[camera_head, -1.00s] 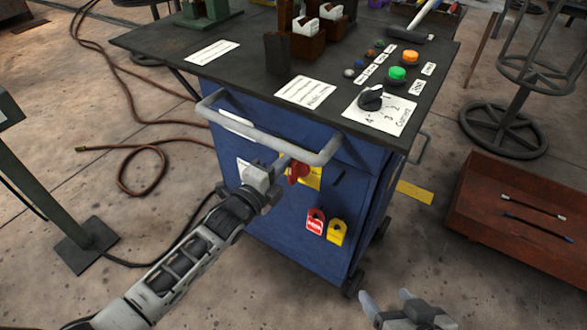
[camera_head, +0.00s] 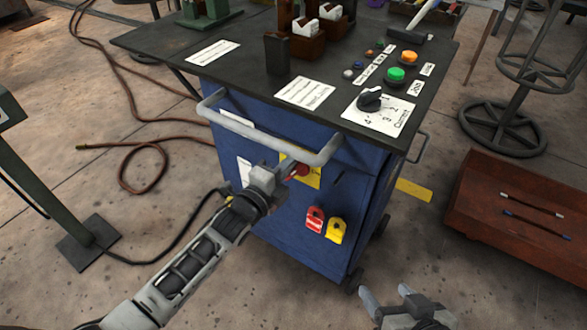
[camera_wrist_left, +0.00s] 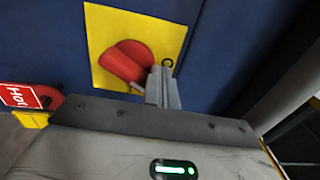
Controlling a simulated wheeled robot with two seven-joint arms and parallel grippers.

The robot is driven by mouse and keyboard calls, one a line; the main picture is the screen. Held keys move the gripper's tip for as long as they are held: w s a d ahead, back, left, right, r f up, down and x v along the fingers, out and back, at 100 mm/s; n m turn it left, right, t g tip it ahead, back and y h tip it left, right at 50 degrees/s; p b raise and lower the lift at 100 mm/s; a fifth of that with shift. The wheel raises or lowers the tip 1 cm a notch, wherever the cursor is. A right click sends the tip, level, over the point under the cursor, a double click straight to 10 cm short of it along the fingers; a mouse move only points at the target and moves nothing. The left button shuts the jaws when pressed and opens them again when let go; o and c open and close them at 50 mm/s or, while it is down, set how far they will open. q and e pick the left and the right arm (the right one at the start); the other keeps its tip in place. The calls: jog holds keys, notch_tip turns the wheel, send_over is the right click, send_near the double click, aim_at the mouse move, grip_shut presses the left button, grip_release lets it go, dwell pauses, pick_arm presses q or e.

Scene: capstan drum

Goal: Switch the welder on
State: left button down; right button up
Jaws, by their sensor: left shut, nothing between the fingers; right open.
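The welder is a blue cabinet (camera_head: 290,220) with a dark top. A red rotary switch (camera_head: 302,170) sits on a yellow plate (camera_head: 314,178) on its front, below the grey handle bar. In the left wrist view the red switch (camera_wrist_left: 128,62) shows large on the yellow plate (camera_wrist_left: 105,30), with a small ring mark to its right. My left gripper (camera_head: 286,168) is shut and empty, its fingers (camera_wrist_left: 160,86) close against the switch's right side in the wrist view. Contact is hard to tell. My right gripper (camera_head: 386,293) is open and empty, low in front of the cabinet.
A grey handle bar (camera_head: 270,146) juts out just above my left gripper. Red and yellow padlock-like tags (camera_head: 315,219) hang below the switch. The top carries a black current knob (camera_head: 369,99) and green and orange buttons. A rust-red tray (camera_head: 490,215) stands at right.

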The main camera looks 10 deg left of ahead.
pick_arm(q)
jog(key=shift+d, duration=0.1)
jog(key=shift+s+d, duration=0.15)
jog(key=shift+s+d+f, duration=0.1)
jog(key=shift+d, duration=0.2)
jog(key=shift+s+d+f, duration=0.1)
jog(key=shift+d, duration=0.15)
dwell(0.7)
